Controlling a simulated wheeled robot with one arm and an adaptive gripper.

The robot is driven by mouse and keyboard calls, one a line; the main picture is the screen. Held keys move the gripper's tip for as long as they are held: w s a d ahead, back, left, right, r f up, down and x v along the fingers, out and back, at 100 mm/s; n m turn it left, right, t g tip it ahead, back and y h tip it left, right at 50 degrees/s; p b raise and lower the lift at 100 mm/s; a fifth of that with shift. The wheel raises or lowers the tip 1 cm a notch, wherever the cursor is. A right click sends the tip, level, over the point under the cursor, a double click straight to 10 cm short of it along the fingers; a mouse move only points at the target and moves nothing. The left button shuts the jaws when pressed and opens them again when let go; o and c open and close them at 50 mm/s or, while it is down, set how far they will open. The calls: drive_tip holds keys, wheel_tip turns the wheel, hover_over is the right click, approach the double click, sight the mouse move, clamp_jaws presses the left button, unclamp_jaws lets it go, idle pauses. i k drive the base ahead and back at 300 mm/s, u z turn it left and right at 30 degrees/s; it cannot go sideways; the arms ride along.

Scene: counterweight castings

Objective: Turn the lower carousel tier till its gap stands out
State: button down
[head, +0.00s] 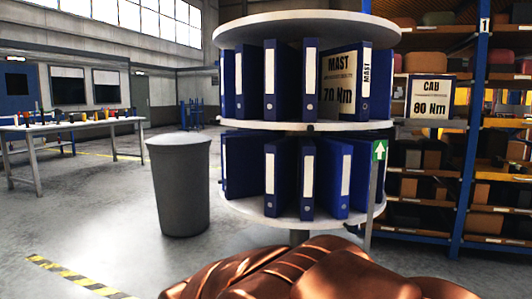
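The two-tier carousel (305,28) stands in the middle of the head view under a round pale top. Its lower tier (262,212) is a pale round disc carrying several blue binders (307,180) with white spine labels. A green sign with a white up arrow (380,151) is on a post at the lower tier's right. My gripper is not in view.
A "CAB 80 Nm" binder (432,97) stands right of the carousel. A grey bin (180,185) stands close on the left. Blue racking (473,150) is behind right, a workbench (70,126) far left. A glossy copper-brown shape (290,276) fills the bottom edge.

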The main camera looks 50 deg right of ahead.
sight(287, 178)
drive_tip(key=u, duration=0.2)
drive_tip(key=k, duration=0.3)
drive_tip(key=z, duration=0.85)
drive_tip(key=i, duration=1)
drive_tip(key=u, duration=0.75)
